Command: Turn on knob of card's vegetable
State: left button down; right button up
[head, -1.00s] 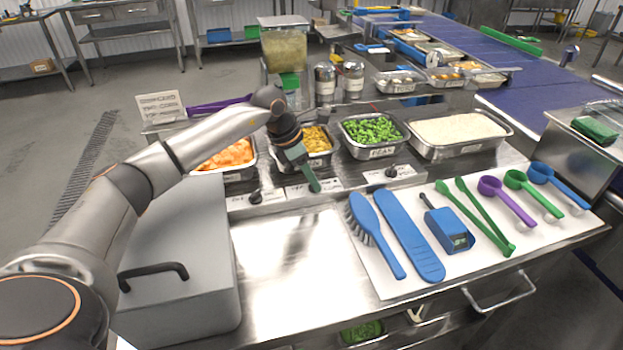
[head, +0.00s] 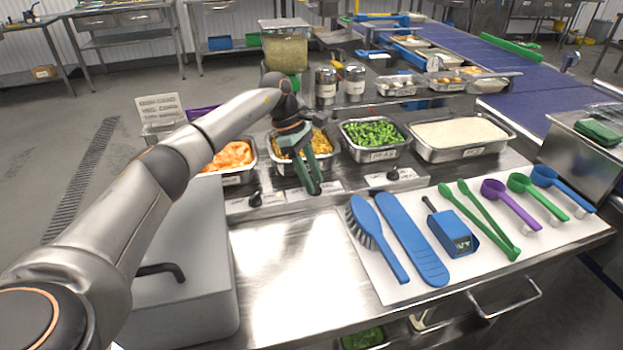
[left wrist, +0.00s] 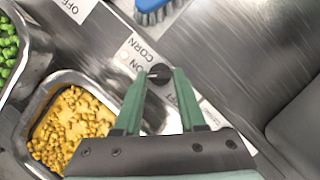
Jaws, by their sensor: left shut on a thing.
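The card (head: 158,106) stands at the back left; its small print seems to read "VEG: CORN". The corn pan (head: 274,150) holds yellow corn and also shows in the left wrist view (left wrist: 42,96). My left gripper (head: 316,188) is at the front panel before this pan. In the left wrist view its green fingers (left wrist: 158,78) are shut on the dark corn knob (left wrist: 160,71), beside a label (left wrist: 138,53) reading "ON" and "CORN". The gripper hides this knob in the head view, and I cannot tell how far it is turned. My right gripper is out of view.
The carrot knob (head: 255,199) and pea knob (head: 393,174) stand either side. Behind are pans of carrots (head: 230,158), peas (head: 373,131) and rice (head: 460,133). A blue brush (head: 378,240) and other tools lie front right. The steel counter (head: 290,265) in front is clear.

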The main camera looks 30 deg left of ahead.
pick_arm(q)
jog(key=shift+w+r+m, duration=0.1)
jog(key=shift+m, duration=0.3)
jog(key=shift+c, duration=2.4)
grip_release()
jog(key=shift+n, duration=0.3)
